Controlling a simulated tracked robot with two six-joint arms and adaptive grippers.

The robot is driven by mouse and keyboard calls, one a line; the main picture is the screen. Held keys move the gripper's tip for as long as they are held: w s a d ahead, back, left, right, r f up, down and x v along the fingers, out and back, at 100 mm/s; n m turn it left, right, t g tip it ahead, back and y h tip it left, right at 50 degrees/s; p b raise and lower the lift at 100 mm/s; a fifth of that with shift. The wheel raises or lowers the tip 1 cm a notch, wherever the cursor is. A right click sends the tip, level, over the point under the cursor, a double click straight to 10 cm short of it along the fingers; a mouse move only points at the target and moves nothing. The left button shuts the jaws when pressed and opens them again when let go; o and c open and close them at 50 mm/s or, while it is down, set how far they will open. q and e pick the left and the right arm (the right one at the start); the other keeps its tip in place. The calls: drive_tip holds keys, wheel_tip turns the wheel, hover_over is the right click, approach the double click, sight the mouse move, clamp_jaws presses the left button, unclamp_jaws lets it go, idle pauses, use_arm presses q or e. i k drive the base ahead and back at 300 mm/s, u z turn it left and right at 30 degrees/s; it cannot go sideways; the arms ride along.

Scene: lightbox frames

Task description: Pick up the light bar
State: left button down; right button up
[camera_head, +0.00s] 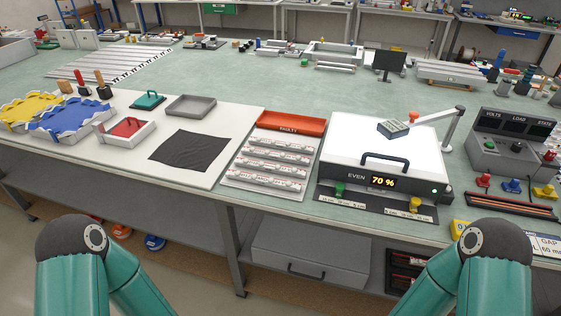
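Several light bars (275,169) lie in parallel rows, white with small dark and reddish marks. They rest in a pale grey rack (232,180) near the front edge of the bench, left of the lightbox. An orange-red tray marked FAULTY (290,123) sits just behind the rack. The lightbox (385,144) has a bright white top, a black handle and a display reading 70 %. Only my teal upper arms show at the bottom left and bottom right. Both grippers are out of view, and no arm touches a bar.
A grey control box (514,140) is at right.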

sight(282, 157)
drive_tip(key=u, duration=0.35)
drive_tip(key=i, duration=1.05)
drive_tip(key=z, duration=0.35)
